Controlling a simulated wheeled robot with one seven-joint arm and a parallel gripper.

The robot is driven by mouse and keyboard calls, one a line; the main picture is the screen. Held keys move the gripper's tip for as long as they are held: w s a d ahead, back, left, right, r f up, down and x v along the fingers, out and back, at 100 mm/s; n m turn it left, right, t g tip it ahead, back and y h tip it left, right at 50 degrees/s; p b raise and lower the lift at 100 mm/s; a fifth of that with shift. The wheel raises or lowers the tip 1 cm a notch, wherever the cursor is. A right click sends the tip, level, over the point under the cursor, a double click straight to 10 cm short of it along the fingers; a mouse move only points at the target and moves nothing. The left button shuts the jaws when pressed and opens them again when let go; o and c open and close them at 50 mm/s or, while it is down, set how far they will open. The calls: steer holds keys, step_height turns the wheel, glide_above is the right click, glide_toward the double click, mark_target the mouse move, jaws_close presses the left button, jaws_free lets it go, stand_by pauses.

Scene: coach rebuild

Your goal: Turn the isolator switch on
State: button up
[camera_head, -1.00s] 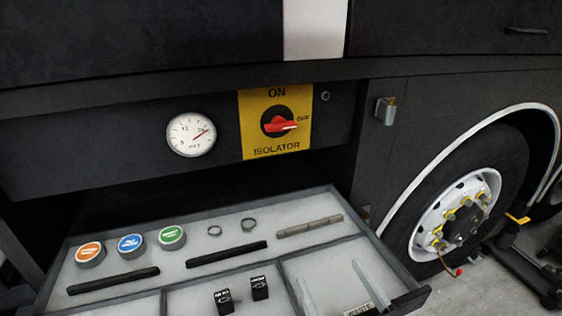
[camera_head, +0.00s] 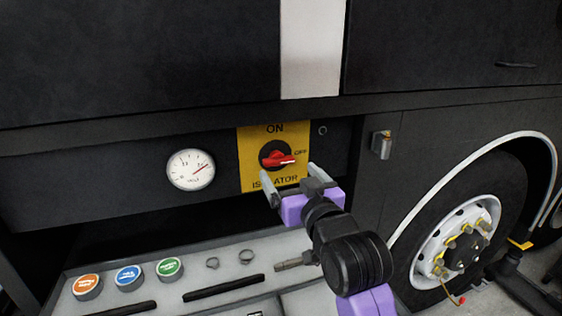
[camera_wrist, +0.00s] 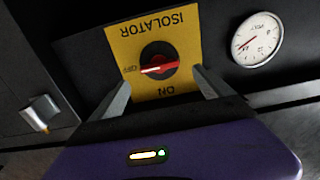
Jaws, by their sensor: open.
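The isolator switch is a red handle (camera_head: 275,159) on a black round base, set on a yellow plate (camera_head: 248,145) marked ON at the top and OFF at the right. The red handle lies roughly level, its pale-marked end pointing right at OFF. My gripper (camera_head: 289,172) is open and empty, in front of the lower part of the plate, with its fingers spread to either side of the switch. In the wrist view the plate appears upside down, and the red handle (camera_wrist: 160,69) sits between and beyond the two fingertips (camera_wrist: 160,76), apart from them.
A round gauge (camera_head: 191,170) is left of the plate. A grey latch (camera_head: 381,144) sticks out to the right. Below, an open drawer tray (camera_head: 213,285) with coloured caps, rings and dark bars juts out. A wheel (camera_head: 455,240) stands at right.

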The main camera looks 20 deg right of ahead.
mark_target(281, 162)
steer(key=w+p, duration=0.1)
steer(key=w, duration=0.5)
steer(key=shift+w, duration=0.3)
steer(key=shift+c, duration=0.4)
steer(key=c, duration=1.3)
